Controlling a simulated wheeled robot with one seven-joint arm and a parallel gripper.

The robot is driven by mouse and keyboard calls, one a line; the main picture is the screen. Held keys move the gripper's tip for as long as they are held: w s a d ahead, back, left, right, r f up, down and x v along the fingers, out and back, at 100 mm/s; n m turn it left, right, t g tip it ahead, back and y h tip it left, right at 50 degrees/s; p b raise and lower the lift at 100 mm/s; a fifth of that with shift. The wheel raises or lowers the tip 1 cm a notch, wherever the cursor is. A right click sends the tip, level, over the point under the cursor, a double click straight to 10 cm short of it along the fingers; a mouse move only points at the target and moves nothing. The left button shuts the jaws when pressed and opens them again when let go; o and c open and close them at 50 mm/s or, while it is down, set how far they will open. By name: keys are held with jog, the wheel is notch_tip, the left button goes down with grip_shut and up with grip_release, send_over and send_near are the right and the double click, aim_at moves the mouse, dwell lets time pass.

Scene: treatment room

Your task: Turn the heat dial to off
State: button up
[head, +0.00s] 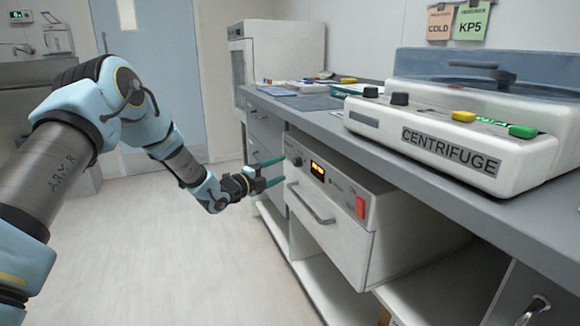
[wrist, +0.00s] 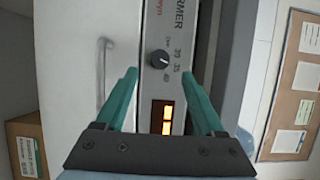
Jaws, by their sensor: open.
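The heat dial (wrist: 159,60) is a small dark round knob with a light pointer mark. It sits on the light front panel of the warmer (head: 345,187), beside printed numbers; its exact setting is too small to read. It also shows in the head view (head: 297,162), close to my fingertips. My gripper (head: 275,172) is open and empty, with its teal fingers pointing at the panel. In the wrist view the dial lies between and just beyond the fingertips (wrist: 159,76), apart from them. The lit orange display (wrist: 167,117) shows between the fingers.
A red switch (head: 361,207) is at the panel's right end. A drawer handle (head: 311,203) sticks out below the panel. The counter (head: 420,172) overhangs the warmer and carries a centrifuge (head: 450,140). The floor (head: 170,250) left of the cabinets is clear.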

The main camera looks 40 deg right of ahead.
aim_at(295, 163)
jog(key=d, duration=0.6)
jog(key=shift+w, duration=0.1)
grip_shut()
dwell(0.4)
